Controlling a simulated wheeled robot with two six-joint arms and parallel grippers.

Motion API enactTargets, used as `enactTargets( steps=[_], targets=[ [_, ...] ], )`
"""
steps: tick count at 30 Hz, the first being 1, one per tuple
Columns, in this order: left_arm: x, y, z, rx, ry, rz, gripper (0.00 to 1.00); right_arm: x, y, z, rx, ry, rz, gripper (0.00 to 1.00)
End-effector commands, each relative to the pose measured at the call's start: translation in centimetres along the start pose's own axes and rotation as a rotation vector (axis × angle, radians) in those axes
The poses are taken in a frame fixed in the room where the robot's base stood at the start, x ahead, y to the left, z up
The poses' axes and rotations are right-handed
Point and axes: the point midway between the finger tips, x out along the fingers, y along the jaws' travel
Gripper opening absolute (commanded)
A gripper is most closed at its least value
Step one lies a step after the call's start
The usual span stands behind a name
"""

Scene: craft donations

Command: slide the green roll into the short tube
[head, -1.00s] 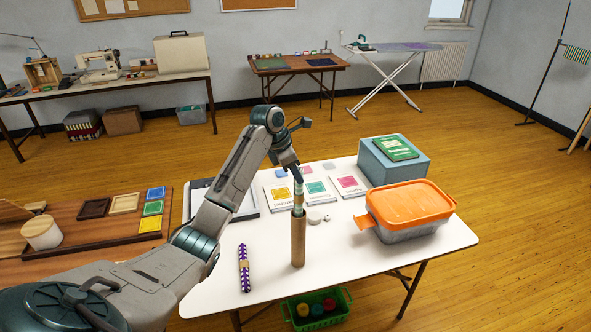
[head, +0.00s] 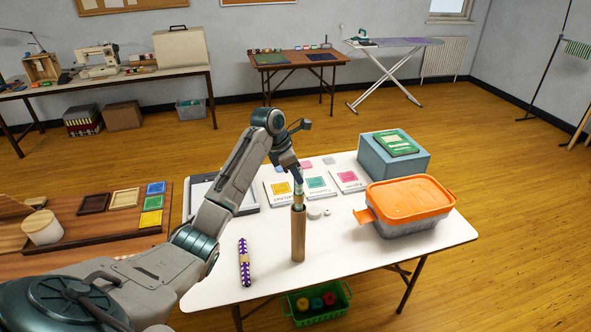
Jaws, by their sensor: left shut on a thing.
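The short tube (head: 298,238) is brown cardboard and stands upright near the middle of the white table. My left gripper (head: 298,181) is above it, pointing down and shut on the green roll (head: 298,199). My right gripper is not in view.
A purple patterned roll (head: 244,262) lies left of the tube. An orange-lidded box (head: 408,203) and a blue-grey box (head: 378,160) stand to the right. Colored cards (head: 316,184) lie behind. The table's front is clear.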

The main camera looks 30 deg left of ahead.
Motion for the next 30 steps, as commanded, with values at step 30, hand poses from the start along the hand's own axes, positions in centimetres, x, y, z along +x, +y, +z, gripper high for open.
enactTargets(
  steps=[30],
  targets=[
    [4.8, 0.0, -2.0, 0.0, 0.0, -0.001, 0.07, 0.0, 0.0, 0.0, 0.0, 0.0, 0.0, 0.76]
  ],
)
